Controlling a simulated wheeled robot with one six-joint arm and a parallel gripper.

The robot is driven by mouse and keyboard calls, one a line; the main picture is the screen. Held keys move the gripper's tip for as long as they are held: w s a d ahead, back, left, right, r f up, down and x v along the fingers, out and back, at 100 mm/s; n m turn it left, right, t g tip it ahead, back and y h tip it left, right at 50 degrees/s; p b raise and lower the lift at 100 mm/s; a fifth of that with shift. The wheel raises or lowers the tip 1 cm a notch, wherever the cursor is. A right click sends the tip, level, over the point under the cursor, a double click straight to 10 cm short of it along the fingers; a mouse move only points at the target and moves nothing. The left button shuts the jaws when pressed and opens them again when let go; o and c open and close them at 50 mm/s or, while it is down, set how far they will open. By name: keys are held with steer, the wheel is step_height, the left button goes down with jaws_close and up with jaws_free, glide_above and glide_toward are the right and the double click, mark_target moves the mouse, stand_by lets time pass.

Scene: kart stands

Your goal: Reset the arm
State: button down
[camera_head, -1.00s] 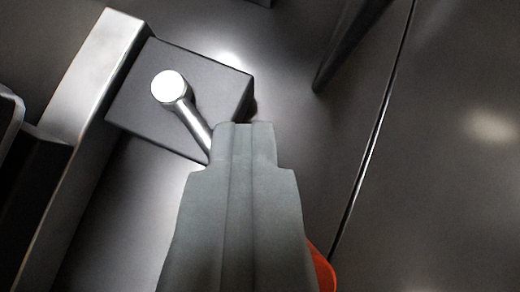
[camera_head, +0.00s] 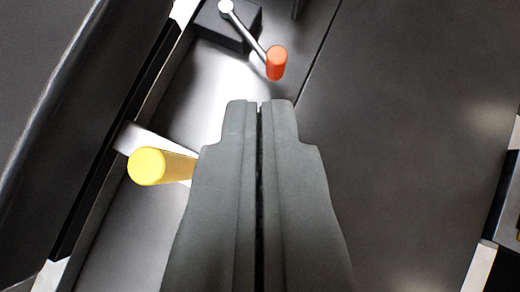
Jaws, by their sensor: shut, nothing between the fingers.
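My gripper (camera_head: 260,104) is shut and empty, its grey fingers side by side with only a thin dark line between them. It points up the picture over the dark floor panel and touches nothing that I can see. A metal lever (camera_head: 245,30) with an orange-red knob (camera_head: 276,63) shows just above the fingertips, apart from them.
The lever sits on a dark block (camera_head: 228,27) at the top. A yellow cylinder (camera_head: 147,167) on a light bracket is left of my gripper, partly hidden by it. A dark panel (camera_head: 60,85) fills the left. The dark surface at right is mostly clear.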

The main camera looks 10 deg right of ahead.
stand_by(0.4)
steer(key=s+d+r+t+y, duration=0.1)
steer(key=s+r, duration=0.3)
steer(key=s, duration=0.5)
steer(key=s+d+r+n+t, duration=0.15)
steer(key=s+r, duration=0.25)
steer(key=s, duration=0.5)
steer(key=s+d+r+t+y, duration=0.1)
steer(key=s+r, duration=0.2)
steer(key=s, duration=0.6)
steer(key=s+d+f+t, duration=0.1)
steer(key=s+t, duration=0.1)
steer(key=s, duration=1.1)
steer(key=s+f+t, duration=0.2)
steer(key=s+t, duration=0.1)
steer(key=s, duration=1.1)
steer(key=shift+d+n, duration=0.35)
steer(key=shift+d, duration=0.05)
